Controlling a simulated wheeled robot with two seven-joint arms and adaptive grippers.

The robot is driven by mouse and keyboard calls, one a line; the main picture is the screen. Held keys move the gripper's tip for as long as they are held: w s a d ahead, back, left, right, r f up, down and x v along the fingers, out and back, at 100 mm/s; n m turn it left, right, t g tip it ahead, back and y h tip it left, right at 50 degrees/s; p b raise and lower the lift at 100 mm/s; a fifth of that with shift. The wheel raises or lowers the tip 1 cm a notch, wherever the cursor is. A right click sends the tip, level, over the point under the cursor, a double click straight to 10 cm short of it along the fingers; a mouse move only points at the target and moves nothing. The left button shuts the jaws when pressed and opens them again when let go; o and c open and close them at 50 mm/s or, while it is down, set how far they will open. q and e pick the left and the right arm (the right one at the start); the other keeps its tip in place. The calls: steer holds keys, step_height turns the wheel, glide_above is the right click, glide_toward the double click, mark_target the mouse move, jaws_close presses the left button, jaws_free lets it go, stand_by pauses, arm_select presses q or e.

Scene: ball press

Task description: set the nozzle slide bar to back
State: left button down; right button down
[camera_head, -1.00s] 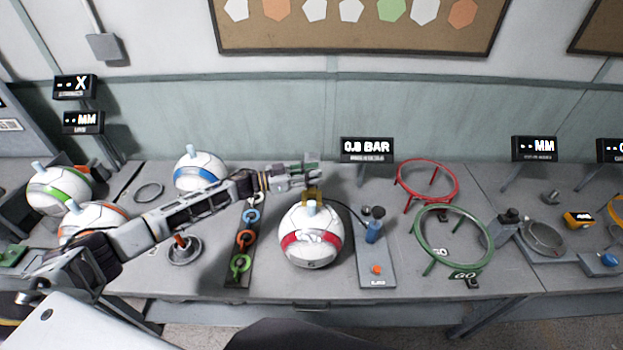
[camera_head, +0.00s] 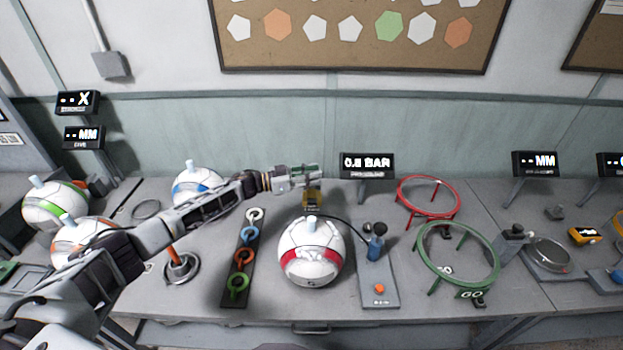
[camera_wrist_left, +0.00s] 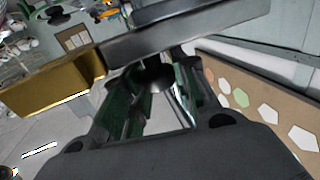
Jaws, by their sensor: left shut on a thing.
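My left gripper (camera_head: 314,173) reaches in from the left, behind the white ball with the red band (camera_head: 311,258). It is shut on a dark grey bar (camera_wrist_left: 190,32), which crosses its fingertips (camera_wrist_left: 160,78) in the left wrist view; I take this as the nozzle slide bar. A yellow-gold block (camera_head: 312,201) sits just below the fingers, behind the ball's top; it fills the left of the wrist view (camera_wrist_left: 50,88). The fingers hide the bar in the head view. The right gripper is not in view.
A pump plate (camera_head: 379,290) with a hose stands right of the ball. A dark strip with coloured rings (camera_head: 240,272) lies to its left. Red (camera_head: 428,197) and green (camera_head: 457,255) hoops stand further right. A display (camera_head: 367,165) stands behind.

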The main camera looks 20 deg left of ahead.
arm_select(q)
steer(key=shift+w+a+r, duration=0.15)
steer(key=c, duration=1.5)
jaws_free()
steer(key=o, duration=0.4)
steer(key=shift+w, duration=0.15)
steer(key=shift+s, duration=0.2)
steer(key=v, duration=1.1)
steer(key=shift+a, duration=0.4)
steer(key=shift+s, duration=0.15)
steer(key=shift+s+f, duration=0.1)
steer(key=shift+f, duration=0.15)
